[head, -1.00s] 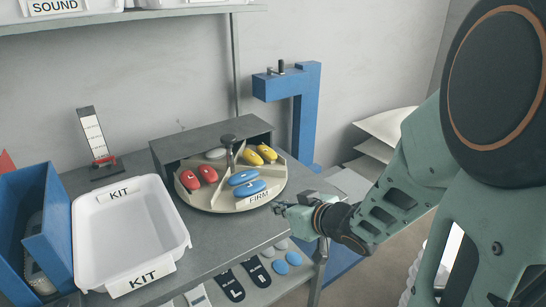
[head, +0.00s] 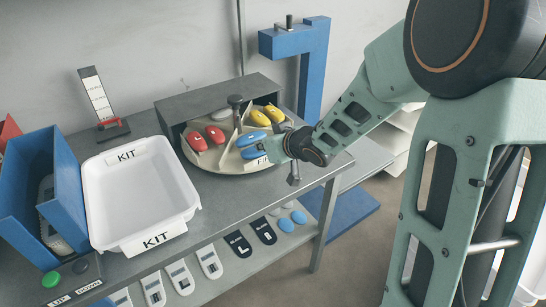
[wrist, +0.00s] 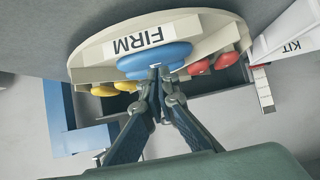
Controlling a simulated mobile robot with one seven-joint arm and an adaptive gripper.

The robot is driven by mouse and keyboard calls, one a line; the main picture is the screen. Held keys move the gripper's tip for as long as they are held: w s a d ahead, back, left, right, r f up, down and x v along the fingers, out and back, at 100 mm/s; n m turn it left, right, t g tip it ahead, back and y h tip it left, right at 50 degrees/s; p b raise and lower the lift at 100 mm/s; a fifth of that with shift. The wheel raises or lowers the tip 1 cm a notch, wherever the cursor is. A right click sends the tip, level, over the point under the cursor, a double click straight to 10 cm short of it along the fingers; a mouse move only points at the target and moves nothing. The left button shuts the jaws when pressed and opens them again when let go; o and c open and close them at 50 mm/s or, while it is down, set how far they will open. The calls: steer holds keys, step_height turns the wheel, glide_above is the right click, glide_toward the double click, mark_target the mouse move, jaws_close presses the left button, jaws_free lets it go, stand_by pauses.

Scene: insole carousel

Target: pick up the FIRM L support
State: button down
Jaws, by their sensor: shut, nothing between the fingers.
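Two blue supports, an upper one (head: 250,138) and a lower one (head: 252,152), lie in the FIRM section of the round cream carousel (head: 205,161). I cannot read which is the L one. My gripper (head: 267,151) is over the carousel's front right edge and partly hides the FIRM label. In the wrist view my gripper (wrist: 158,69) has its fingertips together in front of the blue supports (wrist: 150,61), with nothing between them. I cannot tell whether the tips touch a support.
Red supports (head: 215,134) and yellow supports (head: 273,113) lie in other carousel sections. A grey housing (head: 185,108) stands behind the carousel. A white KIT tray (head: 190,216) and blue bin (head: 68,215) are left. A blue post (head: 320,60) stands behind right.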

steer(key=shift+w+a+f+b, duration=0.2)
steer(key=shift+w+f+b, duration=0.1)
steer(key=shift+f, duration=0.1)
steer(key=shift+s+f, duration=0.1)
steer(key=shift+f, duration=0.25)
steer(key=shift+d+f, duration=0.1)
steer(key=shift+s, duration=0.1)
steer(key=shift+s+d, duration=0.5)
steer(key=shift+s, duration=0.2)
steer(key=shift+r+p, duration=0.9)
steer(key=shift+p, duration=0.1)
steer(key=shift+f, duration=0.1)
